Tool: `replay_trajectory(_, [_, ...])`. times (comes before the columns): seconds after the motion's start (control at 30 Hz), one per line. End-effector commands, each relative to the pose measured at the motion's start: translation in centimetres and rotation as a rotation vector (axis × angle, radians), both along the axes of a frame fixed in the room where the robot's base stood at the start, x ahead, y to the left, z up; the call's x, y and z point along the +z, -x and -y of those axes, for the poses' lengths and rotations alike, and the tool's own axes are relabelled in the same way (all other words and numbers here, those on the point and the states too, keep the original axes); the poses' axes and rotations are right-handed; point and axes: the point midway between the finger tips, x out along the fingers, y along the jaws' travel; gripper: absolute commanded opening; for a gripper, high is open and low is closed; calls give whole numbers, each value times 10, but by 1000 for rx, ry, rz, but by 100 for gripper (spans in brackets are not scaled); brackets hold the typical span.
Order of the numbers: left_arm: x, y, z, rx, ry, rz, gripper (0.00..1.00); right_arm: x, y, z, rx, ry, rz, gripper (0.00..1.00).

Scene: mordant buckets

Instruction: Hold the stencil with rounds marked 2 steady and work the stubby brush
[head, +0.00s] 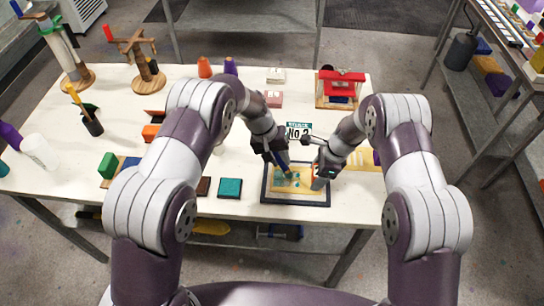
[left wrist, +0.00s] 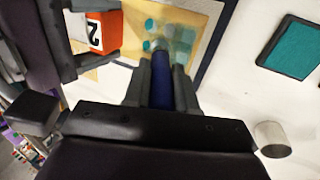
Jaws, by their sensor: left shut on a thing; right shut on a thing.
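The yellow stencil (head: 281,184) lies flat in a dark-framed tray (head: 265,196) at the table's front edge; the left wrist view shows its yellow sheet (left wrist: 118,48) with teal rounds. An orange block with a white face marked 2 (left wrist: 103,32) is at its edge. My right gripper (head: 319,176) is shut on this block. My left gripper (head: 283,162), also in the left wrist view (left wrist: 162,75), is shut on the stubby brush's blue handle (left wrist: 162,88), above the stencil. The brush's tip is hidden or blurred among teal patches.
A teal square pad (head: 230,187) lies left of the tray. A sign reading No 2 (head: 298,131) stands behind my grippers. A red-topped wooden stand (head: 341,84) is at the back right. A green block (head: 108,165) and a dark cup (head: 93,125) are at the left.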

Motion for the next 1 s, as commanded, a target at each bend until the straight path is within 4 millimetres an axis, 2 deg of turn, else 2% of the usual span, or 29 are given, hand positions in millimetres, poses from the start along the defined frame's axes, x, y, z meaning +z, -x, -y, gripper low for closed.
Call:
replay_trajectory(0.23, [0, 0, 14, -1, 0, 0, 0, 0, 0, 0, 0, 0, 0, 39])
replay_trajectory(0.57, [0, 1, 45, -3, 1, 0, 0, 0, 0, -2, 5, -1, 1, 39])
replay_trajectory(0.77, [2, 0, 39, -1, 5, 0, 0, 1, 0, -3, 6, -2, 1, 39])
replay_trajectory(1.0, [4, 0, 13, -1, 4, 0, 0, 0, 0, -2, 3, -1, 0, 39])
